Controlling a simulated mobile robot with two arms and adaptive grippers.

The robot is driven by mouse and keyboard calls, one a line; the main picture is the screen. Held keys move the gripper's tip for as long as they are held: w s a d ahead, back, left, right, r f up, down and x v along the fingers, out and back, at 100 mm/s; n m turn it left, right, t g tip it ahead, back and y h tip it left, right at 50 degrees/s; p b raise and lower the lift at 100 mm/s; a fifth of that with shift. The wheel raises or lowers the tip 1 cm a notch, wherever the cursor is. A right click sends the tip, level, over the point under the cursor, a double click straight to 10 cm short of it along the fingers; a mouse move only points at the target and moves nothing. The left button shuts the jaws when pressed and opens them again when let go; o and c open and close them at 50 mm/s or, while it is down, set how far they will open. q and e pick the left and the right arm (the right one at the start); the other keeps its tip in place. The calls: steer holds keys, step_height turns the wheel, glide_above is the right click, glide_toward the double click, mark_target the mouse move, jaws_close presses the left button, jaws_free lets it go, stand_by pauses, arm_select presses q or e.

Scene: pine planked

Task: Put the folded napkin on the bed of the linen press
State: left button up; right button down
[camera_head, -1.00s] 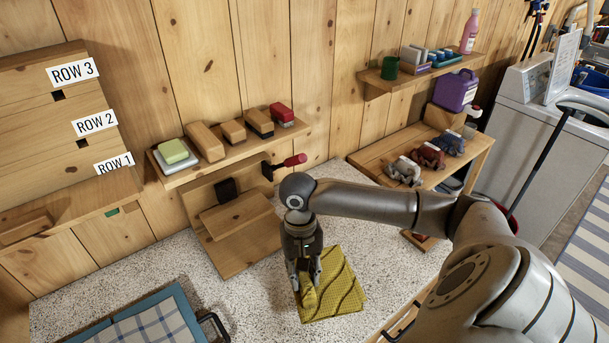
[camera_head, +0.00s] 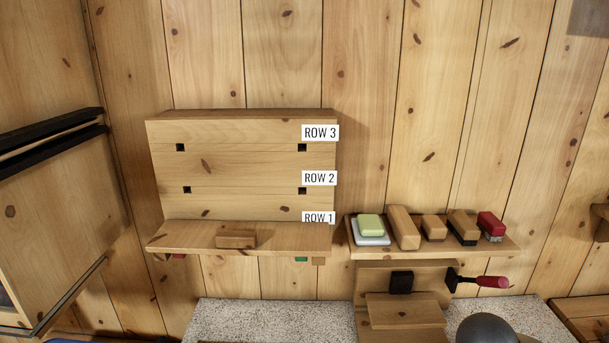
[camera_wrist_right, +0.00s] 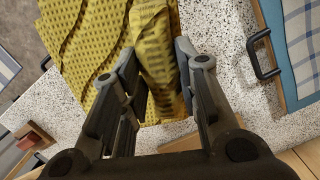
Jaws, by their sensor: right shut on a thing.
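A yellow waffle-weave napkin (camera_wrist_right: 95,45) shows in the right wrist view, above or on the speckled counter; I cannot tell whether it is lifted. My right gripper (camera_wrist_right: 158,68) is shut on a bunched fold of it. The napkin and this gripper are outside the head view. A wooden stand with a black pad and a red-handled lever (camera_head: 405,308), perhaps the linen press, stands at the lower right of the head view. Its lower part is cut off by the picture edge. My left gripper is not in view.
A wall rack with row labels (camera_head: 240,165) has a ledge holding a wooden block (camera_head: 236,239). A shelf (camera_head: 435,247) above the stand holds soap and several brushes or blocks. A blue-edged panel with plaid cloth (camera_wrist_right: 300,40) and dark handle lies beside the napkin.

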steer(key=w+a+f+n+b, duration=0.4)
steer(key=w+a+n+b, duration=0.1)
steer(key=b, duration=0.4)
steer(key=shift+w+f+h, duration=0.25)
steer(key=shift+h, duration=0.15)
steer(key=shift+a+n, duration=0.1)
steer(key=shift+n, duration=0.2)
